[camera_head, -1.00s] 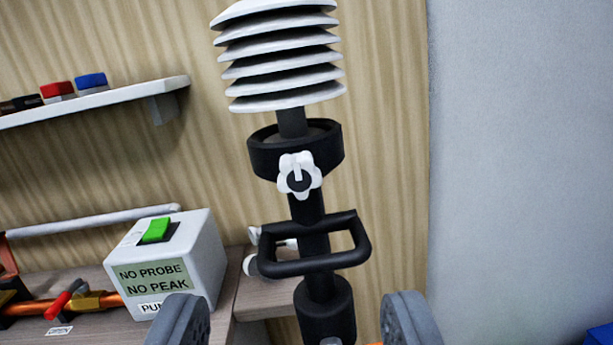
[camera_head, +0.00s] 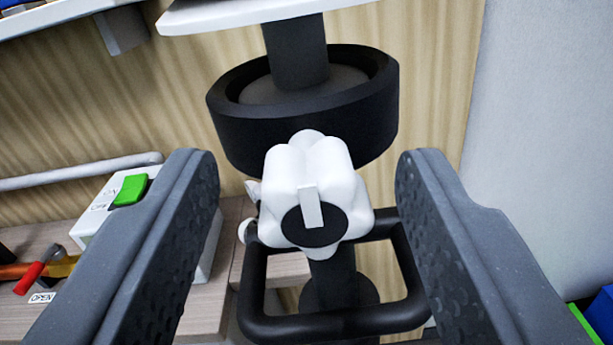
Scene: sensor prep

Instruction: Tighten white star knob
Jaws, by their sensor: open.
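The white star knob (camera_head: 342,180) sits on the front of a black collar (camera_head: 300,125) in the middle of the view. Its front face has a black disc with a white bar that stands nearly upright, tilted slightly. My gripper (camera_head: 308,190) is open, with one grey finger on each side of the knob. Clear gaps show between the knob and both fingers, and neither touches it. The collar is around a black post (camera_head: 296,55), and the rear of the knob is hidden.
A black loop handle (camera_head: 330,325) is just below the knob. Above is the lowest white plate (camera_head: 240,12). At left, a box with a green switch (camera_head: 132,189) stands on a wooden bench (camera_head: 110,325), partly behind my left finger. A shelf (camera_head: 60,15) is at upper left.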

